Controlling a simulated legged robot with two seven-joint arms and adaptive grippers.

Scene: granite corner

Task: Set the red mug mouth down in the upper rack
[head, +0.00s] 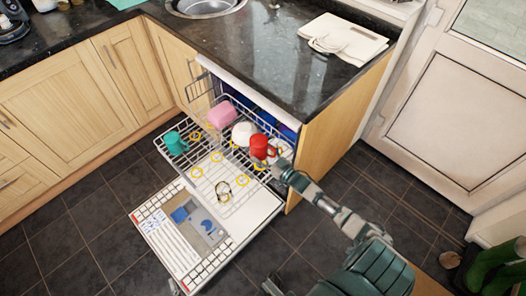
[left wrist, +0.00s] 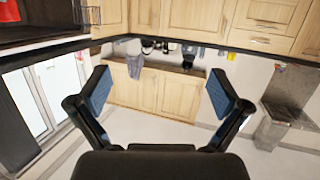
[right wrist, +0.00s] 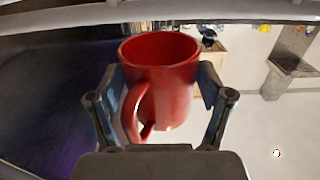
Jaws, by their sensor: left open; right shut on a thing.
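The red mug (head: 259,147) is in my right gripper (head: 277,166), over the right side of the pulled-out upper rack (head: 228,208). In the right wrist view the mug (right wrist: 160,85) sits between the fingers (right wrist: 163,92), its handle toward the palm. That view is upside down, with the ceiling at the bottom, so the mug's mouth at the picture's top faces down. I cannot tell whether its rim touches the rack. My left gripper (left wrist: 158,90) is open and empty, away from the rack.
A white bowl (head: 243,133) stands close left of the mug, and a pink item (head: 222,115) is behind it. A teal mug (head: 176,143) is at the rack's left. Yellow rings (head: 223,188) mark rack spots. The dishwasher door (head: 160,232) lies open below; the counter (head: 270,50) overhangs behind.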

